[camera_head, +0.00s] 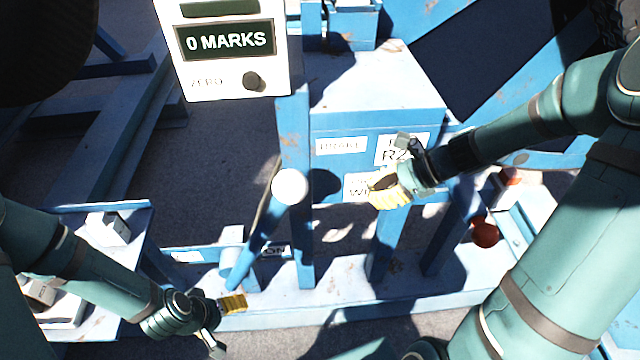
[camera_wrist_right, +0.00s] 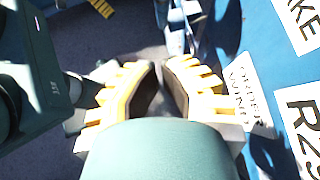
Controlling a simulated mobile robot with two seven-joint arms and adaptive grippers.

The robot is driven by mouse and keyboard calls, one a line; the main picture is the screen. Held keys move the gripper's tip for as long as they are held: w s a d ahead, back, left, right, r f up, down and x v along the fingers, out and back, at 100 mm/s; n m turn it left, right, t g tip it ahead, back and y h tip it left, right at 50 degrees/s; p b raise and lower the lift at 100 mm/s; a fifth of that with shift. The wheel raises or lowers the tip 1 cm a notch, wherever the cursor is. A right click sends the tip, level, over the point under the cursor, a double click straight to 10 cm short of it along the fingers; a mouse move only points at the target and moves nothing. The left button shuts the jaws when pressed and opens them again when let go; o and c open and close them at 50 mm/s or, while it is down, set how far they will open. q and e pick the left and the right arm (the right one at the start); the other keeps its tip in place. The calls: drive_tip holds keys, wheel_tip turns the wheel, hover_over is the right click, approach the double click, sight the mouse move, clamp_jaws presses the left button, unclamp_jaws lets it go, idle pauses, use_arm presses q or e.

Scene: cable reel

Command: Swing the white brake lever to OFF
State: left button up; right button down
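The lever is a slanted blue bar with a round white knob (camera_head: 290,187) at its upper end, left of the upright blue post in the head view. Its lower end meets a blue pivot near a small label (camera_head: 275,251) ending in "N". A "BRAKE" label (camera_head: 340,145) is on the blue box to the right. My right gripper (camera_head: 388,188) is right of the knob, apart from it, in front of the box. In the right wrist view its fingers (camera_wrist_right: 162,78) stand a narrow gap apart with nothing between. My left gripper (camera_head: 225,322) is open and empty below the pivot.
A white counter box (camera_head: 226,85) reading "0 MARKS" stands above the lever. A red ball knob (camera_head: 485,232) is at the right, near my right arm. A blue base rail (camera_head: 340,308) runs below. A blue stand (camera_head: 135,225) is at the left.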

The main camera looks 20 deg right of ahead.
drive_tip(key=r, duration=0.1)
drive_tip(key=d+r, duration=0.1)
drive_tip(key=r, duration=0.1)
drive_tip(key=shift+w+m+t+y, duration=0.15)
drive_tip(key=shift+m+t+y, duration=0.15)
drive_tip(key=shift+m+t, duration=0.1)
drive_tip(key=shift+a+f, duration=0.15)
drive_tip(key=w+a+r+b+x, duration=0.1)
drive_tip(key=r+x, duration=0.1)
drive_tip(key=x, duration=1)
drive_tip(key=shift+a+b, duration=0.3)
drive_tip(key=shift+a, duration=0.1)
